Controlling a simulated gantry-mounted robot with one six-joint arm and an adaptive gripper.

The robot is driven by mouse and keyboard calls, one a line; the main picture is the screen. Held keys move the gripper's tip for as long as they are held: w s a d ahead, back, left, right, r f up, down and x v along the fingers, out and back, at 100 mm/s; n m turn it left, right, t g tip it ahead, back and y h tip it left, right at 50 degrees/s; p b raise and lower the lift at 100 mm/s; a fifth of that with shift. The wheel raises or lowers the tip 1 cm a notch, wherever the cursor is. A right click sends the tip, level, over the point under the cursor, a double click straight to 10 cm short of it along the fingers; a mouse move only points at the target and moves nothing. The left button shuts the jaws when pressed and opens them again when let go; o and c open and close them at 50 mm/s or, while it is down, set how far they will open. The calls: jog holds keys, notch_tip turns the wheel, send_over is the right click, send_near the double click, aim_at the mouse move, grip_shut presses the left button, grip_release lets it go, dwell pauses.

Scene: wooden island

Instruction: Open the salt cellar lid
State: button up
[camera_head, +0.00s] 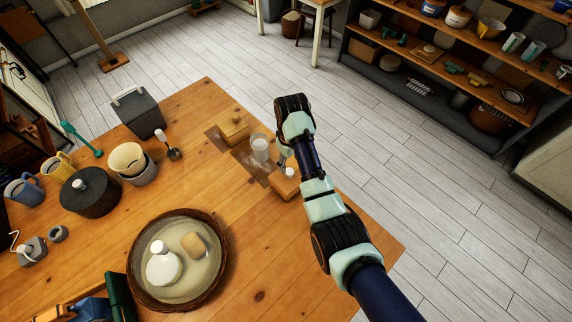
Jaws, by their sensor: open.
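Two small wooden boxes stand on the wooden island. One wooden box with a small knob on top (234,130) is at the back edge. The other, with a pale knob (284,187), is closer, beside my arm. Both look closed; I cannot tell which is the salt cellar. A clear glass (260,149) stands between them. My gripper (284,158) hangs below the wrist, just right of the glass and above the nearer box. It is partly hidden by my arm, and its fingers are small. It is open, with nothing visibly held.
A round wicker tray (137,267) with a white bottle stands at the front. A dark lidded pot (90,193), stacked bowls (128,160), mugs and a grey bin (138,113) fill the left. Bare tabletop (285,250) lies right of the tray.

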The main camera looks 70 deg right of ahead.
aim_at(290, 171)
notch_tip(290, 171, down, 5)
jog(key=shift+f, duration=0.15)
jog(key=shift+w, duration=0.1)
grip_shut()
